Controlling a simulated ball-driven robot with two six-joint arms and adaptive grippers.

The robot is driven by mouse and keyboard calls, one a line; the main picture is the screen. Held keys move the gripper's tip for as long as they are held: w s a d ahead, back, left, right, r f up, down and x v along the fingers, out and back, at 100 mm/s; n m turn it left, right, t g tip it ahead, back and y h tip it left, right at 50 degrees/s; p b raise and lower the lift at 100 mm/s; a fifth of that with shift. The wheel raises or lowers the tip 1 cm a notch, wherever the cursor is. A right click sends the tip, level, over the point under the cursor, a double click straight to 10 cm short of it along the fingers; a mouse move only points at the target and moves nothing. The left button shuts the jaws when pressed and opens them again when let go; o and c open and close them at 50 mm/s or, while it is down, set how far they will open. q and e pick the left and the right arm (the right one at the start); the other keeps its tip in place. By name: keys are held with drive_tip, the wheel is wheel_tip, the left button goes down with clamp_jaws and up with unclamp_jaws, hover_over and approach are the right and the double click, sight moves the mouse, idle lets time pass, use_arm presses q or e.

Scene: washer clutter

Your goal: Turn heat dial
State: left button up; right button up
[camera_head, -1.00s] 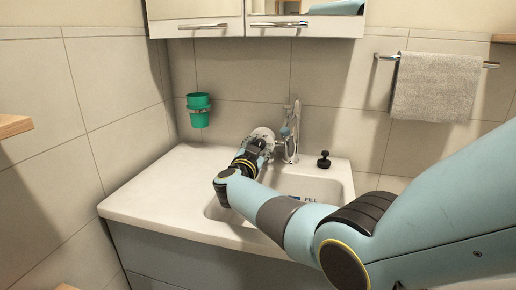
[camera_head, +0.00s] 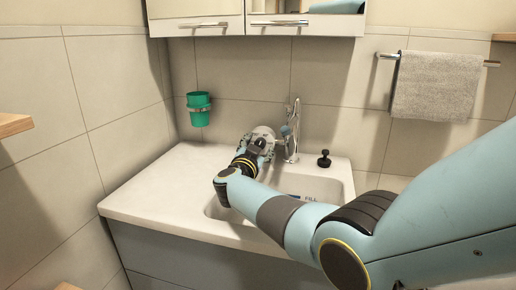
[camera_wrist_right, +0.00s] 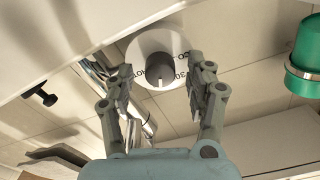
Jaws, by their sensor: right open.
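The heat dial is a dark grey knob (camera_wrist_right: 160,74) on a round white plate (camera_wrist_right: 150,45) with black markings, mounted on the tiled wall. In the head view the plate (camera_head: 264,132) shows just beyond my right gripper (camera_head: 258,143), which partly hides it. In the right wrist view my right gripper (camera_wrist_right: 161,76) is open, with one finger on each side of the knob. A gap shows between each finger and the knob; I cannot tell how far off the tips are in depth. My left gripper is in neither view.
The faucet (camera_head: 291,135) stands close to the right of the dial, above the white sink (camera_head: 320,187). A green cup (camera_head: 198,110) hangs on the wall to the left. A black stopper (camera_head: 324,159) stands on the counter (camera_head: 150,195). The counter's left part is clear.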

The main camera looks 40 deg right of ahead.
drive_tip(key=v, duration=0.7)
drive_tip(key=shift+s+a, duration=0.2)
drive_tip(key=w+d+n+b, duration=0.4)
drive_tip(key=n+b, duration=0.1)
drive_tip(key=shift+d+f, duration=0.2)
drive_tip(key=shift+d, duration=0.2)
drive_tip(key=shift+w+d+r+b, duration=0.15)
drive_tip(key=shift+w+d+b, duration=0.15)
drive_tip(key=shift+w+b, duration=0.05)
drive_tip(key=shift+r, duration=0.1)
